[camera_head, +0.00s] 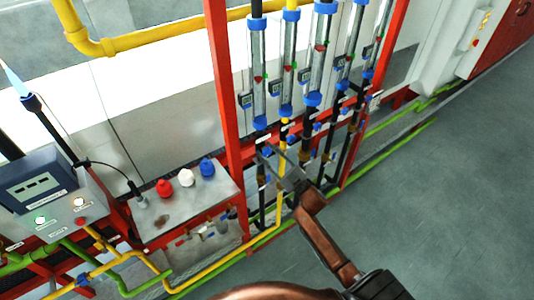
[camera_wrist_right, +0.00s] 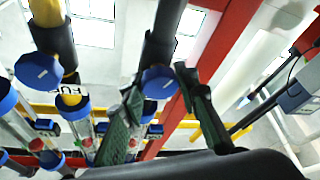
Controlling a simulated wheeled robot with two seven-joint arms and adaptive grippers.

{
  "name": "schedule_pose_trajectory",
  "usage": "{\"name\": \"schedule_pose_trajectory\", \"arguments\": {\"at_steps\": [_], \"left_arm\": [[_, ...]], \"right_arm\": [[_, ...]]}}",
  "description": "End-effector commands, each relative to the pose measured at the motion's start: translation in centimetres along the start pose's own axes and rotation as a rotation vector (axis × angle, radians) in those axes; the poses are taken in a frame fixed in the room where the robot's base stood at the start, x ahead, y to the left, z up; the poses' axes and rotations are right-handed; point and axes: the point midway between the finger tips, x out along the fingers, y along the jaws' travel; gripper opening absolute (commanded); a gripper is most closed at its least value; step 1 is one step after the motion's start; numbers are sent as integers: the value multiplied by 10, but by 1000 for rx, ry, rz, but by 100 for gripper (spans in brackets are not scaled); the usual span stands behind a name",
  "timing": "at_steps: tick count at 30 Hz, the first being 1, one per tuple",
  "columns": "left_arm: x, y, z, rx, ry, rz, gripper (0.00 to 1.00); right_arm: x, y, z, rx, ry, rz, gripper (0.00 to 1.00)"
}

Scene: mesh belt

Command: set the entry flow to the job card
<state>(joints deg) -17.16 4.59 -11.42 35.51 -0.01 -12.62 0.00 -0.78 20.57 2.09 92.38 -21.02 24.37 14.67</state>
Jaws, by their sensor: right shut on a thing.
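Several clear flow tubes with blue end caps stand in a row on the red frame; the leftmost tube (camera_head: 257,70) and second tube (camera_head: 288,65) carry red and green markers and small grey readouts (camera_head: 246,100). My right gripper (camera_head: 273,152) reaches in from below, at the lower end of the leftmost line. In the right wrist view, its green-grey fingers (camera_wrist_right: 158,98) stand either side of a blue knob (camera_wrist_right: 158,82) on a dark pipe, shut on it. Another blue knob (camera_wrist_right: 38,70) sits on the yellow pipe beside it. Marker positions are too small to read exactly. No job card is readable.
A grey control box (camera_head: 42,190) with a display and lit buttons stands at the left. A bench (camera_head: 190,220) beside it bears red, white and blue knobs. A red post (camera_head: 225,90) rises close left of my right gripper. Open floor (camera_head: 440,200) lies right.

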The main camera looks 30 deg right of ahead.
Motion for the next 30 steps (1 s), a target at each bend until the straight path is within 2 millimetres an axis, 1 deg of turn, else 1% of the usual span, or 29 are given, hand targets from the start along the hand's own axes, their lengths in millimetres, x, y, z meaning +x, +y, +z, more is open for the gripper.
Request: {"name": "schedule_pose_trajectory", "arguments": {"at_steps": [6,15,21,30], "left_arm": [[2,0,1,0,-1,0,56],[1,0,1,1,-1,0,56],[1,0,1,1,-1,0,56],[1,0,1,1,-1,1,56]], "right_arm": [[0,0,1,-160,-1,-68,4],[0,0,0,-317,-1,-132,4],[0,0,0,-367,-1,-152,4],[0,-1,0,-381,-1,-158,4]]}}
